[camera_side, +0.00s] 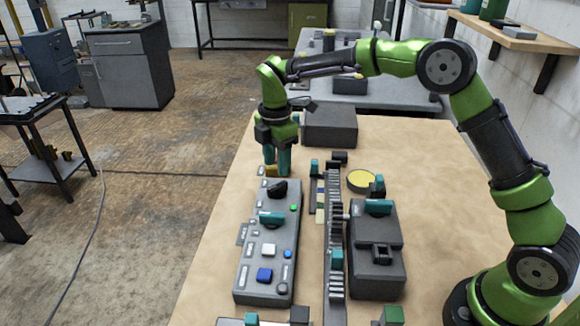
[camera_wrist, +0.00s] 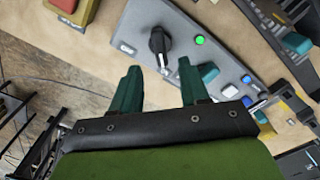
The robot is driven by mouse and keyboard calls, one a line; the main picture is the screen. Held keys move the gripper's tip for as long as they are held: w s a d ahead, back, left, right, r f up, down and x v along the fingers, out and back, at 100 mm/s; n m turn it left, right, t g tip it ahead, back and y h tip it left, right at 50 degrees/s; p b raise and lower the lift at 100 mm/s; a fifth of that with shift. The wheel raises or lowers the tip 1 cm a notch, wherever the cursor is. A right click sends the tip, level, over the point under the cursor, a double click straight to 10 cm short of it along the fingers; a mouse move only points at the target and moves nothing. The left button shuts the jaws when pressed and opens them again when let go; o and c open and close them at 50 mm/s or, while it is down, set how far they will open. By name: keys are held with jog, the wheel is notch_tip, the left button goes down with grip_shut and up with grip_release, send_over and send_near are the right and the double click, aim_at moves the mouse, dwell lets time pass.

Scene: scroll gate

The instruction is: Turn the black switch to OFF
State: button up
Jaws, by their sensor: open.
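The black switch (camera_side: 278,189) is a rotary knob at the far end of the grey control panel (camera_side: 245,284). My gripper (camera_side: 277,162) is over the far end of the panel, beyond the knob in the side view. Its teal fingers (camera_wrist: 158,80) are apart with nothing between them. In the wrist view the knob lies just ahead of the fingertips, with no visible contact.
The panel also carries a teal handle (camera_side: 271,219), a white button (camera_side: 268,250) and a blue button (camera_side: 264,274). A toothed rack (camera_side: 335,235) and a dark grey box (camera_side: 375,262) stand to the right. A grey block (camera_side: 330,124) is behind. Bare table lies left of the panel.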

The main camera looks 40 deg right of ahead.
aim_at(277, 185)
notch_tip(277, 185, down, 7)
dwell(0.3)
grip_shut()
